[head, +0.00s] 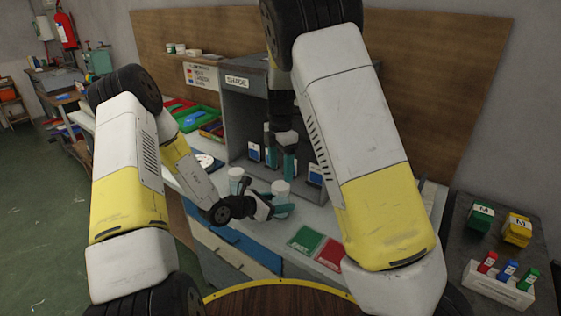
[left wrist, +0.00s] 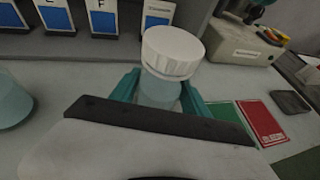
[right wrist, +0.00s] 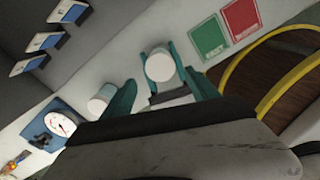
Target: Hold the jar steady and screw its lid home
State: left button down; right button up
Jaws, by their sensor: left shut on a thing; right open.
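The jar (left wrist: 160,92) is pale and translucent, with a white ribbed lid (left wrist: 172,52) on top. It stands upright on the bench, and its lid shows in the head view (head: 281,187). My left gripper (head: 281,203) is shut on the jar body from the side, a teal finger on each side. My right gripper (head: 281,166) points down above the lid, open and empty. In the right wrist view the lid (right wrist: 160,66) appears between its fingers, apart from them. How far the lid is screwed down cannot be told.
A second white-topped jar (head: 236,174) stands just left of the held jar. Green (head: 306,240) and red (head: 331,254) pads lie on the bench to the right. A grey SHADE cabinet (head: 243,110) stands behind, with blue-and-white cards inside. Coloured trays (head: 196,118) lie at the back left.

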aim_at(281, 185)
notch_tip(281, 185, down, 6)
dwell(0.4)
